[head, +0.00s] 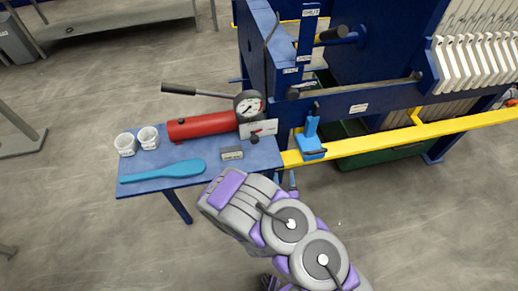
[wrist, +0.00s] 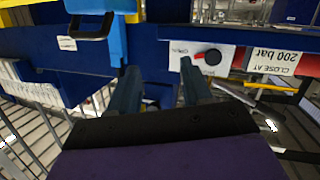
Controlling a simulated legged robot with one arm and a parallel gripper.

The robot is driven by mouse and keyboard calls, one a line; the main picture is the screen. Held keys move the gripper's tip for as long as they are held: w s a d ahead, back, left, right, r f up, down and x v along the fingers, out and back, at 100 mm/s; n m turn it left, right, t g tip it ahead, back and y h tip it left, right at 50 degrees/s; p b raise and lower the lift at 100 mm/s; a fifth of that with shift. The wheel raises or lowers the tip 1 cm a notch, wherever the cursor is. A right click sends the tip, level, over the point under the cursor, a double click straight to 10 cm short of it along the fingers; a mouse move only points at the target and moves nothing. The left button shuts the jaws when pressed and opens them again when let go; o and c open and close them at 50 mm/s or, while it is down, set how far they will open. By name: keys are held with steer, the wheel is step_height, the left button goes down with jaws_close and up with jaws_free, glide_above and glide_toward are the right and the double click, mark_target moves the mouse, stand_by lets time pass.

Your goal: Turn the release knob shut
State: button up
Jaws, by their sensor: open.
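The release knob (head: 255,138) is small and dark, on a white plate (head: 260,127) at the right end of the red pump (head: 205,125) in the head view. In the wrist view, the knob (wrist: 212,57) is black with a red part on its left, against the white plate, whose lettering is upside down. My gripper (wrist: 158,68) is open, with nothing between its fingers. The knob is just right of the right fingertip, apparently beyond it; I cannot tell whether they touch. In the head view my arm hides the fingers.
The blue bench (head: 140,187) holds two white cups (head: 126,145), a blue paddle (head: 162,172), a small grey block (head: 231,153) and a round gauge (head: 249,105). A blue upright handle (head: 311,128) stands on the yellow rail (head: 400,139) to the right. The press frame is behind.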

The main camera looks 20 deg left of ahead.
steer(key=w+d+m+g+h, duration=0.2)
steer(key=w+m+h, duration=0.1)
steer(key=w+m, duration=0.15)
steer(key=m+g+y, duration=0.2)
steer(key=g+y, duration=0.7)
steer(key=y, duration=0.5)
glide_toward(258, 141)
steer(key=b+x, duration=0.3)
steer(key=x, duration=0.9)
steer(key=shift+d, duration=0.15)
steer(key=c, duration=0.7)
steer(key=shift+s+n, duration=0.1)
steer(key=shift+n, duration=0.15)
steer(key=shift+c, duration=0.2)
